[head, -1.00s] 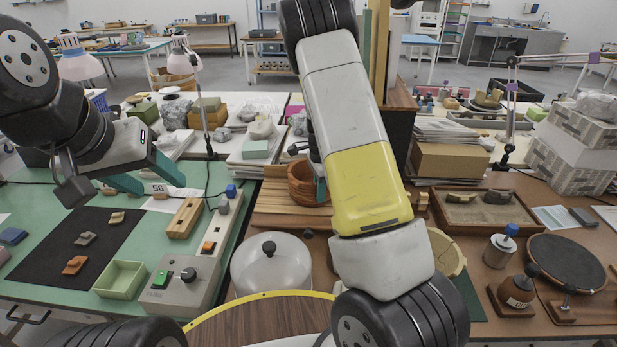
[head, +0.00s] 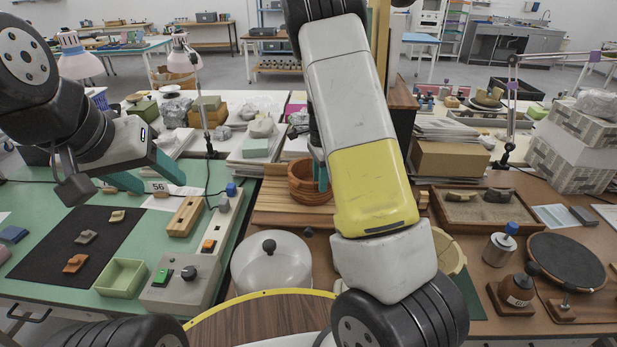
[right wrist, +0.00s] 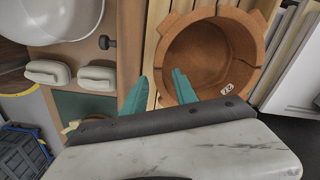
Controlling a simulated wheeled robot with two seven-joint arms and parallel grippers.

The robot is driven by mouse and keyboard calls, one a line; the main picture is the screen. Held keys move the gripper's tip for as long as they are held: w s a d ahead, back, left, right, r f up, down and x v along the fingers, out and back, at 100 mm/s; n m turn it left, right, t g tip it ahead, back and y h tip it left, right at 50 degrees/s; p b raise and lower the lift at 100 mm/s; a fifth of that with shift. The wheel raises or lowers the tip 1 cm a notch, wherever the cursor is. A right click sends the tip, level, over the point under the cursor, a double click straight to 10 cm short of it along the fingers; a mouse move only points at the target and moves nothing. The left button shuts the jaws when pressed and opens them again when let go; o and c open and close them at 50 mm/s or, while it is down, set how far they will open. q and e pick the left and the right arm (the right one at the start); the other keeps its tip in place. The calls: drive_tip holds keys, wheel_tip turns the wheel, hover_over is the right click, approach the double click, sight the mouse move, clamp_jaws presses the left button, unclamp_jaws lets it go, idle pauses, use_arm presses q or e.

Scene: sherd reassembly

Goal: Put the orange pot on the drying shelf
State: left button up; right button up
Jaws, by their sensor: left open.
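The orange pot (head: 303,190) stands upright on a low slatted wooden shelf (head: 270,218) in the middle of the head view, partly behind my right arm. In the right wrist view the pot (right wrist: 208,57) shows its open mouth, notched rim and a small white label inside. My right gripper (right wrist: 160,80) is open there, its teal fingers apart on either side of the pot's near rim; neither seems to press on it. In the head view my right arm hides most of that gripper. My left gripper (head: 138,177) is open and empty above the green table.
A white lidded dome (head: 271,268) stands in front of the shelf. A control box (head: 180,283) and green tray (head: 121,278) are at left. A cardboard box (head: 450,160) and paper stack stand right of the pot.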

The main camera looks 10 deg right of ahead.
wheel_tip(320, 180, up, 7)
drive_tip(key=shift+r, duration=0.1)
drive_tip(key=s+a+r+n+t, duration=0.2)
drive_tip(key=s+r+n, duration=0.3)
drive_tip(key=s, duration=0.4)
drive_tip(key=s+a+r+n+t+y, duration=0.1)
drive_tip(key=s+a+r+n+t, duration=0.1)
drive_tip(key=s+r+n, duration=0.4)
drive_tip(key=s+a+r+n+t+y, duration=0.1)
drive_tip(key=s+r+n, duration=0.5)
drive_tip(key=s, duration=0.7)
drive_tip(key=shift+a+r+t, duration=0.4)
drive_tip(key=shift+t, duration=0.1)
